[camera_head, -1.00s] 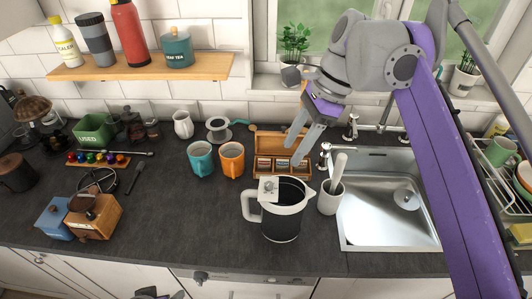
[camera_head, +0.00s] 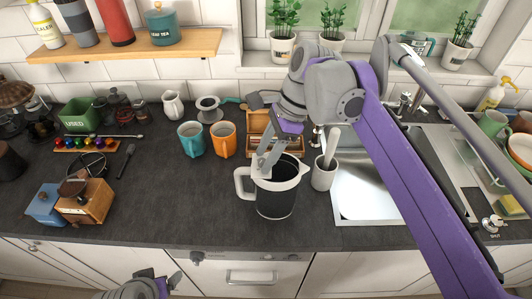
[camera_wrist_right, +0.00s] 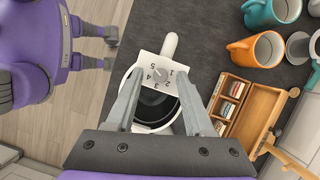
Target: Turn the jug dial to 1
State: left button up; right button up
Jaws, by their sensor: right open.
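The jug (camera_head: 276,198) is dark with a white rim and handle and stands upright on the worktop. Its white dial plate (camera_wrist_right: 160,64), at the handle side of the rim, bears the numbers 1 to 5 in the right wrist view. A small round dial knob (camera_wrist_right: 158,73) seems to sit on the plate; its setting is unclear. My right gripper (camera_head: 267,160) is open above the plate, pointing down. In the wrist view its fingers (camera_wrist_right: 161,82) are on either side of the plate; contact is unclear. My left gripper (camera_head: 165,281) is open and empty, low before the counter.
A utensil crock (camera_head: 324,173) stands close right of the jug, beside the sink (camera_head: 375,190). An orange mug (camera_head: 223,140), a teal mug (camera_head: 191,138) and a wooden tea box (camera_head: 258,124) are behind. The worktop (camera_head: 180,195) left of the jug is clear.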

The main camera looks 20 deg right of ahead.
grip_shut()
jog(key=shift+n, duration=0.3)
dwell(0.3)
